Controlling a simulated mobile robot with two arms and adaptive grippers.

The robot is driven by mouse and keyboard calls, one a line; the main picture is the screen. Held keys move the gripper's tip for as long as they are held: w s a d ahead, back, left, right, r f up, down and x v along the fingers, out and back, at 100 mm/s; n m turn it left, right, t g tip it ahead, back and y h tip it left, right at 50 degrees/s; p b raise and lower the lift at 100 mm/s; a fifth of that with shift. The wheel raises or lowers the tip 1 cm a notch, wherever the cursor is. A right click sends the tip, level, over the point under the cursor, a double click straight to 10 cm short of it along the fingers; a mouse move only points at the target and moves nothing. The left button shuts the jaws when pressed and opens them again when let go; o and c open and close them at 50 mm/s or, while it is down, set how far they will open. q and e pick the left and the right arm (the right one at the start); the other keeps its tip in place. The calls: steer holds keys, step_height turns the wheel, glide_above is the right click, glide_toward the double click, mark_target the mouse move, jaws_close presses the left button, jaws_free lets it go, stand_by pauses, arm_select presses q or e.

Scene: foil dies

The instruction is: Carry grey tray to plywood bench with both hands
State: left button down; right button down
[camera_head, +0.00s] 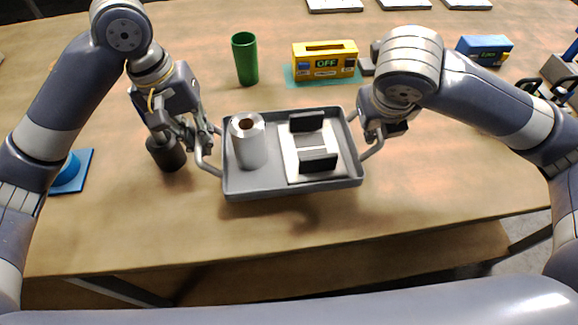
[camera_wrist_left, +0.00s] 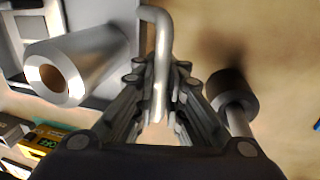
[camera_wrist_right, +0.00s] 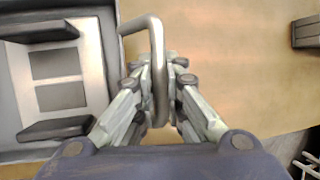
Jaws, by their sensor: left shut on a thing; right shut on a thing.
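The grey tray (camera_head: 270,187) is above the wooden table, with a shadow on the table below its front edge. It carries a foil roll (camera_head: 249,145) standing on its left side and a white plate with dark blocks (camera_head: 291,160) on its right side. My left gripper (camera_head: 208,140) is shut on the tray's left handle (camera_wrist_left: 158,60). My right gripper (camera_head: 370,133) is shut on the tray's right handle (camera_wrist_right: 156,60). The foil roll also shows in the left wrist view (camera_wrist_left: 88,62). The tray looks about level.
A green cup (camera_head: 245,60) and a yellow device reading OFF (camera_head: 325,62) stand behind the tray. A dark cylinder (camera_head: 166,155) is close to my left gripper. A blue object (camera_head: 484,48) lies at the back right. The table's front strip (camera_head: 400,215) is clear.

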arm_select(q)
steer(key=shift+a+f, duration=0.15)
arm_select(e)
steer(key=shift+d+f, duration=0.1)
steer(key=shift+d, duration=0.1)
